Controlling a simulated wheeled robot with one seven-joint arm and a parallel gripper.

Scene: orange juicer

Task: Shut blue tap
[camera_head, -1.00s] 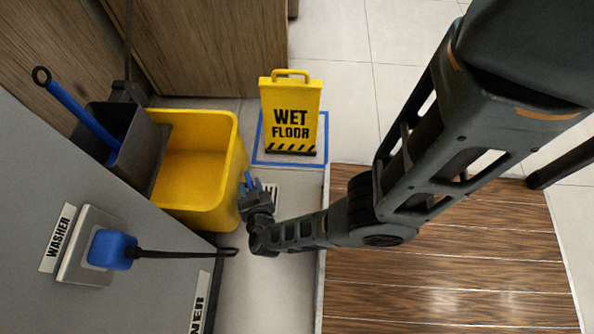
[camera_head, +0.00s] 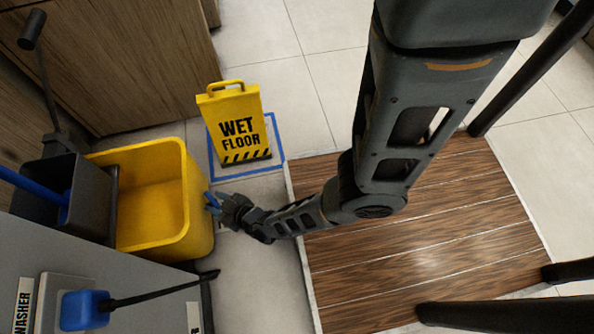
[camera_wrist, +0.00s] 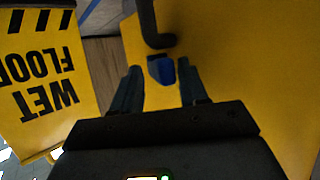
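The blue tap (camera_wrist: 164,70) sits on the side of the yellow bucket (camera_wrist: 240,60), below a dark bent spout in the wrist view. My gripper (camera_wrist: 160,86) is open, with one finger on each side of the tap. Gaps show between the tap and both fingers. In the head view, my gripper (camera_head: 216,204) is at the right side of the yellow bucket (camera_head: 178,200). A small bit of blue shows at its tips there, but the tap's shape is too small to make out.
A yellow wet floor sign (camera_head: 237,125) stands inside a blue taped square (camera_head: 281,150) behind my gripper. A grey panel with a blue plug (camera_head: 85,310) is at lower left. Brown wooden slats (camera_head: 420,250) lie to the right.

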